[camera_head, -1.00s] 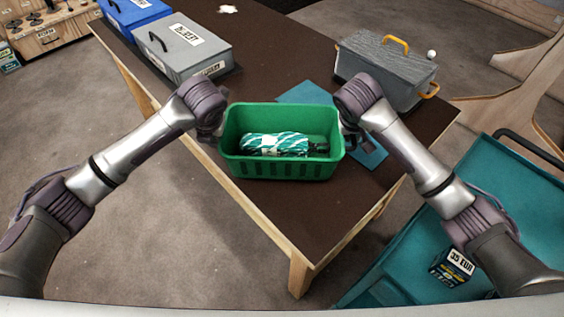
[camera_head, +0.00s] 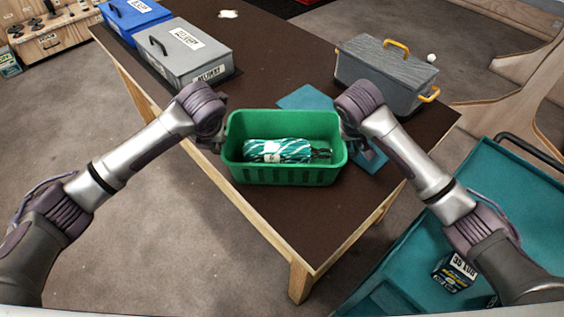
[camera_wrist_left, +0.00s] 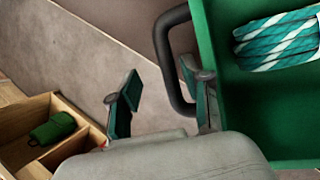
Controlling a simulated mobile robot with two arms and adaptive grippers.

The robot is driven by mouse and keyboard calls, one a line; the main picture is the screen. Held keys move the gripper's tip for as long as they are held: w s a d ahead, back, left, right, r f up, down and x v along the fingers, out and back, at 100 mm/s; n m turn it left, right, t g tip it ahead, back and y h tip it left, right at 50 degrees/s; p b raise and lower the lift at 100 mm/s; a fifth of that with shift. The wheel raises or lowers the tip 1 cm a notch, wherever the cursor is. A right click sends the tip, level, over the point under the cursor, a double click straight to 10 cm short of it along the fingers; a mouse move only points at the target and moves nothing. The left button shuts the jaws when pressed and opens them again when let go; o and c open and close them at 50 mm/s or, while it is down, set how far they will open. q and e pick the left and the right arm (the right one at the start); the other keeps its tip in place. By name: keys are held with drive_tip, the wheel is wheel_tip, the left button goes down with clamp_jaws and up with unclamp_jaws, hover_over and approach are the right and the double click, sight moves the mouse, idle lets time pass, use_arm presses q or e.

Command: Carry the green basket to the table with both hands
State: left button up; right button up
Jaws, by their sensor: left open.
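The green basket (camera_head: 290,176) is upright over the near part of the dark-topped table (camera_head: 310,230). I cannot tell for sure whether its base rests on the tabletop. A green-and-white striped rope bundle (camera_head: 280,151) lies inside. My left gripper (camera_head: 217,137) is at the basket's left end. In the left wrist view, its fingers (camera_wrist_left: 160,88) are apart, with the dark basket handle (camera_wrist_left: 163,45) close to the right finger. My right gripper (camera_head: 350,138) is at the basket's right end; its fingers are mostly hidden behind the wrist.
A grey lidded box (camera_head: 385,72) with orange handles stands behind right. A grey case (camera_head: 185,52) and a blue case (camera_head: 130,18) stand at the back left. A teal mat (camera_head: 305,98) lies behind the basket. A teal cart (camera_head: 480,210) stands at the right.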

use_arm(q)
drive_tip(key=shift+d+r, duration=0.1)
drive_tip(key=shift+d, duration=0.5)
use_arm(e)
drive_tip(key=shift+a, duration=0.55)
use_arm(q)
drive_tip(key=shift+a+v, duration=0.15)
drive_tip(key=shift+v, duration=1.8)
drive_tip(key=shift+a+v, duration=0.1)
drive_tip(key=shift+v, duration=1.9)
use_arm(e)
drive_tip(key=shift+c, duration=0.4)
use_arm(q)
drive_tip(key=shift+a, duration=0.1)
use_arm(e)
drive_tip(key=o, duration=0.5)
drive_tip(key=shift+s+d, duration=0.1)
drive_tip(key=shift+d, duration=0.1)
use_arm(q)
drive_tip(key=shift+a, duration=0.1)
use_arm(e)
drive_tip(key=shift+o, duration=0.3)
drive_tip(key=shift+d, duration=0.1)
